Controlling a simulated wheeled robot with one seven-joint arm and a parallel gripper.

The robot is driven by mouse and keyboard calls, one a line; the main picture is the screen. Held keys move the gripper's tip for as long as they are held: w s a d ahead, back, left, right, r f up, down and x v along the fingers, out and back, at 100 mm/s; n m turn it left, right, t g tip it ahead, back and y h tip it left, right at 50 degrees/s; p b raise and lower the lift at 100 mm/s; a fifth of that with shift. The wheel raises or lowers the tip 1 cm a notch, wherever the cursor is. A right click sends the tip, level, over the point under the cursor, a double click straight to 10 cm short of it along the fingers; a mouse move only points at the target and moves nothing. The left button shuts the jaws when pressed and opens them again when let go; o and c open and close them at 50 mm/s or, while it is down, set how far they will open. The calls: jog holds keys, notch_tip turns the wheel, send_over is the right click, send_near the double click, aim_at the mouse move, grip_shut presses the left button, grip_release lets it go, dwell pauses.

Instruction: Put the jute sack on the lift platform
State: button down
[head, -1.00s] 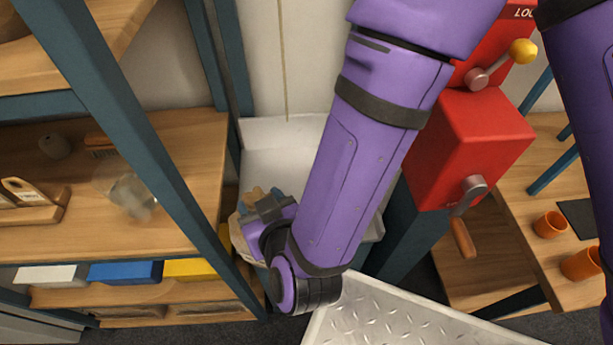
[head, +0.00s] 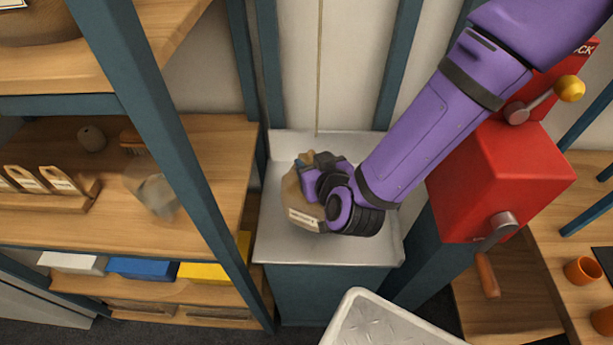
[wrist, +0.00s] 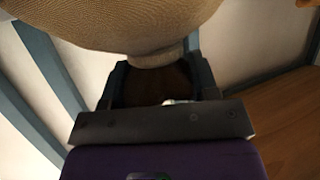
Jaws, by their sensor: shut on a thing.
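The jute sack (head: 297,208) is a tan, rounded bag with a pale label. My gripper (head: 313,175) is shut on its gathered neck. The sack is over the left-middle part of the lift platform (head: 371,246), a pale metal tray with a raised back between blue-green posts. I cannot tell whether the sack's bottom touches it. In the wrist view the sack's woven cloth (wrist: 130,25) fills the top, with its narrow neck between the fingers of my gripper (wrist: 160,82). The sack's right side is hidden by my wrist.
A red box (head: 503,178) with a yellow-knobbed lever and a crank stands right of the platform. A wooden shelf unit (head: 215,170) with a blue-green post is close on the left. A diamond-plate surface (head: 385,325) lies in front. Orange cups (head: 582,270) stand at far right.

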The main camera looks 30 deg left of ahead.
jog(key=shift+w+a+f, duration=0.1)
jog(key=shift+w+a, duration=0.05)
jog(key=shift+w, duration=0.8)
jog(key=shift+f, duration=1.65)
jog(key=shift+c, duration=1.9)
grip_release()
jog(key=shift+f, duration=0.15)
jog(key=shift+s+d+r, duration=0.2)
jog(key=v, duration=1.1)
jog(key=shift+d+r, duration=0.15)
jog(key=shift+d, duration=0.05)
jog(key=shift+s, duration=0.15)
